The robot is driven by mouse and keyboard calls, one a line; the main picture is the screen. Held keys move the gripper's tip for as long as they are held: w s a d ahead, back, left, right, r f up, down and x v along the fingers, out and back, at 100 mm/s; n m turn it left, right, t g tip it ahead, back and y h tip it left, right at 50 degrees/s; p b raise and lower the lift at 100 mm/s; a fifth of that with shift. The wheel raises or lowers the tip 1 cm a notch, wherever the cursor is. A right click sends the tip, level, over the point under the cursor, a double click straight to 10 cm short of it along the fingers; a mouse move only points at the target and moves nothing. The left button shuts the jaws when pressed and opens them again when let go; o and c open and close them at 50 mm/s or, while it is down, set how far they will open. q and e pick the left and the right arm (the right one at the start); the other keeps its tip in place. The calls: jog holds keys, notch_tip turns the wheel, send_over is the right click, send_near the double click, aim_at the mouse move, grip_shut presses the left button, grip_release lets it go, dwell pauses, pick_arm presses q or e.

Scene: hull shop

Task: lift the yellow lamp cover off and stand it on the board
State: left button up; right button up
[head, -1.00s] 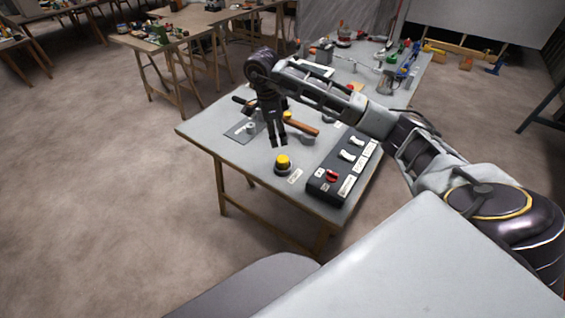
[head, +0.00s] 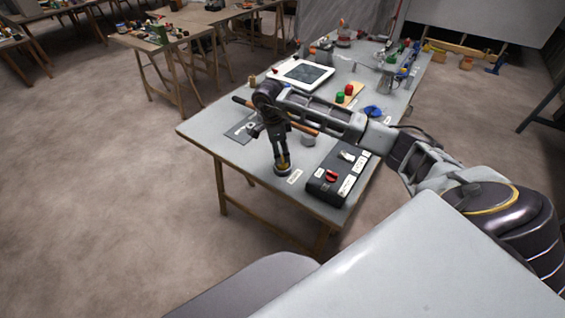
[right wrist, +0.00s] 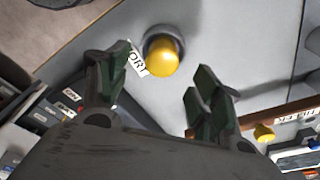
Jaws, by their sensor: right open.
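The yellow lamp cover (right wrist: 164,58) is a rounded dome on a dark round base, beside a white label on the bench. In the head view the lamp (head: 282,170) stands near the bench's front edge, mostly hidden by my right gripper (head: 282,162). That gripper points down over it. In the right wrist view its two fingers (right wrist: 160,78) are spread and empty, with the cover just beyond and between the tips. A small wooden board (head: 350,93) farther back carries a red and a green piece. My left gripper is out of view.
A black switch box (head: 322,188) with a red switch stands right of the lamp. A dark grey mat (head: 240,131), a wooden handle (head: 304,129), a grey cylinder (head: 308,140) and a tablet (head: 301,73) lie behind.

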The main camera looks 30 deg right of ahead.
aim_at(282, 158)
jog(key=shift+f, duration=0.35)
jog(key=shift+d+f, duration=0.1)
jog(key=shift+f, duration=0.25)
jog(key=shift+d+f+p, duration=0.1)
jog(key=shift+f+p, duration=0.2)
jog(key=shift+f, duration=0.1)
jog(key=shift+d+f, duration=0.15)
jog(key=shift+f, duration=1.3)
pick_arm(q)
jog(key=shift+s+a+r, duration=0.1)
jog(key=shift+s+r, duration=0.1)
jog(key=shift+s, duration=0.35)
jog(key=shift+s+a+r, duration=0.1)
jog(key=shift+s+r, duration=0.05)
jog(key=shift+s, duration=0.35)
pick_arm(e)
jog(key=c, duration=0.9)
